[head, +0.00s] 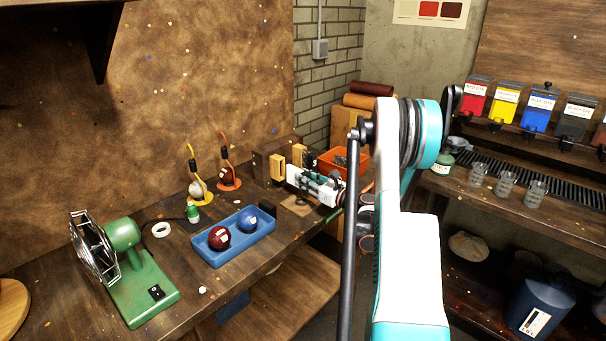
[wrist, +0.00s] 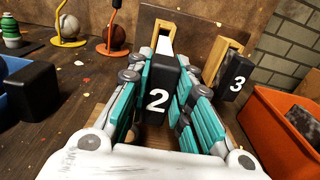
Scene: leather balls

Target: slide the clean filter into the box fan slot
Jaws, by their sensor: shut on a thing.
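My gripper (head: 312,180) is shut on a black block marked 2 (wrist: 157,98), with one teal-and-grey finger on each side of it. The block has a yellow wooden frame (wrist: 164,30) at its back and stands against the front of a brown wooden box (head: 265,160). A second black block marked 3 (wrist: 237,78) with a similar yellow frame stands to the right, apart from my gripper. I cannot tell which piece is the clean filter. No box fan or slot shows clearly; the block's far end is hidden.
An orange bin (head: 347,158) stands close on the right. A blue tray (head: 234,240) with a red and a blue ball lies to the left. Two ball stands (head: 196,190) are behind it. A green machine with a wire wheel (head: 137,275) stands at the far left.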

